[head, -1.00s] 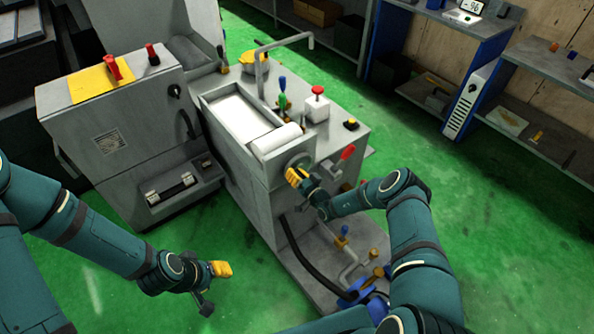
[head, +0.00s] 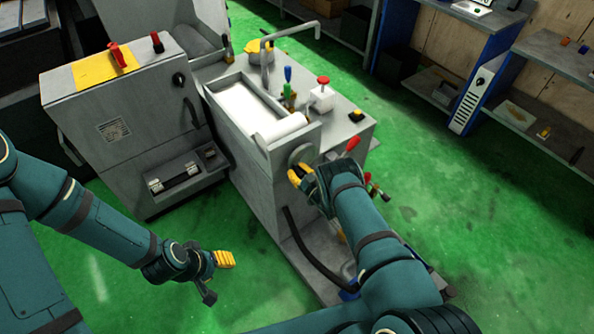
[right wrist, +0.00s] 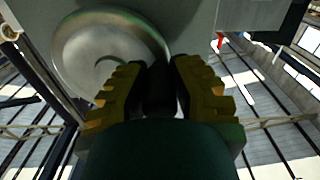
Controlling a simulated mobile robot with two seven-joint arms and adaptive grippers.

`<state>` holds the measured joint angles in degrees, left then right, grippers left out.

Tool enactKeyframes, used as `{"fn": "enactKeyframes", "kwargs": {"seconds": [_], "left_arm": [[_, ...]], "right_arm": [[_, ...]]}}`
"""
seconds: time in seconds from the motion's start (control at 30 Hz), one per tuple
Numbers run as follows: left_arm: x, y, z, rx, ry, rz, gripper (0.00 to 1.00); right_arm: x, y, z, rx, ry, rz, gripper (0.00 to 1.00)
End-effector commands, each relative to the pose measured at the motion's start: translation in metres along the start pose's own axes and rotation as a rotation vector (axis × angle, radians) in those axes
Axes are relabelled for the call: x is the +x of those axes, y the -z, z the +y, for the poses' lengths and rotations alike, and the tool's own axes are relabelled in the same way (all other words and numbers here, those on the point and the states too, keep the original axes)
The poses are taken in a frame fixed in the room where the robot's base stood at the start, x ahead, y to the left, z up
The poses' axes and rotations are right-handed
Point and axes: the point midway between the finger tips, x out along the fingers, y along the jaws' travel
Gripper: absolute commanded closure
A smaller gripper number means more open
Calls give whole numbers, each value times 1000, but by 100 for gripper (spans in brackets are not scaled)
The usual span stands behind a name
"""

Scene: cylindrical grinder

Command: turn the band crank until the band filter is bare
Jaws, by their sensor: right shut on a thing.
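The band filter is an open grey trough (head: 219,103) on the machine. A white band (head: 243,107) lies along it, with a white roll (head: 284,128) at the near end. The band crank's round metal disc (head: 301,154) is on the near end face and shows large in the right wrist view (right wrist: 88,48). My right gripper (head: 298,178) is at the disc's lower edge. Its yellow fingers (right wrist: 158,88) are shut on the dark crank handle (right wrist: 157,85), mostly hidden between them. My left gripper (head: 224,259) hangs low over the green floor, away from the machine; its opening is unclear.
A grey cabinet (head: 112,128) with a yellow top plate stands left of the trough. A bent pipe (head: 264,60), a red-topped white box (head: 321,97) and a red lever (head: 352,144) stand near the trough. Shelves (head: 425,80) are at the back right. The green floor (head: 440,170) is clear.

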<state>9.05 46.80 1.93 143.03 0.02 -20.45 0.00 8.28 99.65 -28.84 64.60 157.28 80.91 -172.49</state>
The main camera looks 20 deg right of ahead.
Motion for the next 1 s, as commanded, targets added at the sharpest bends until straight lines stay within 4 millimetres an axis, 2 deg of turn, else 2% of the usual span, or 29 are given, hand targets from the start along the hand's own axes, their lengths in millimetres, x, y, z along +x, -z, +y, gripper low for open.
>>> {"fn": "enactKeyframes", "kwargs": {"seconds": [0.33, 0.77, 0.8, 0.9, 1.0], "left_arm": [[4, -1, -2, -1, 0, 0, 53], [4, -1, -2, -1, 0, 1, 53], [4, -1, -2, -1, 0, 1, 53], [4, -1, -2, -1, 0, 1, 53], [4, -1, -2, -1, 0, 1, 53]], "right_arm": [[0, -5, -2, -75, 3, -3, 100], [-1, -6, -1, -80, 2, -3, 100], [-1, -6, -1, -80, 2, -3, 73], [-1, -6, -1, -80, 2, -3, 44], [0, -6, -1, -80, 2, -2, 44]]}}
